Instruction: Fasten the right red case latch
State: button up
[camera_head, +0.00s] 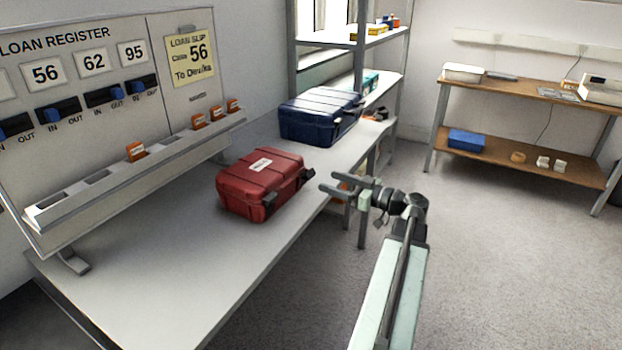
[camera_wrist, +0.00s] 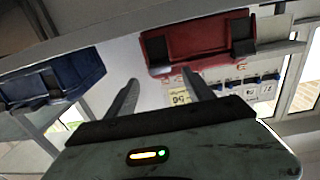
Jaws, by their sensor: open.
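The red case (camera_head: 258,188) lies closed-looking on the grey bench, with a white label on its lid. Two dark latches sit on its front: the right one (camera_head: 308,177) and the left one (camera_head: 268,201). I cannot tell whether either is fastened. The wrist view, which looks turned over, shows the red case (camera_wrist: 200,39) at the top with a dark latch at each end. My gripper (camera_head: 332,182) is open and empty, just right of the case's right end, apart from it. Its two fingers (camera_wrist: 160,76) point toward the case in the wrist view.
A blue case (camera_head: 318,118) stands behind on the bench (camera_head: 150,285). A loan register board (camera_head: 90,75) with a slotted ledge stands at the left. Shelves (camera_head: 350,40) rise behind, and a wooden table (camera_head: 530,92) is at the right. Floor is clear between.

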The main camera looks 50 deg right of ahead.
aim_at(311, 174)
jog(key=x, duration=0.7)
jog(key=shift+w, duration=0.1)
grip_shut()
jog(key=shift+a+r+g+p, duration=0.1)
jog(key=shift+r+g+p, duration=0.35)
jog(key=shift+p, duration=0.8)
jog(key=shift+w+r+g+p, duration=0.1)
jog(key=shift+r+g+p, duration=0.2)
jog(key=shift+p, duration=0.75)
jog(key=shift+w+g+h+p, duration=0.1)
jog(key=shift+g+h+p, duration=0.35)
jog(key=shift+p, duration=0.75)
jog(key=shift+f+g, duration=0.3)
jog(key=shift+g, duration=0.1)
jog(key=shift+f, duration=0.1)
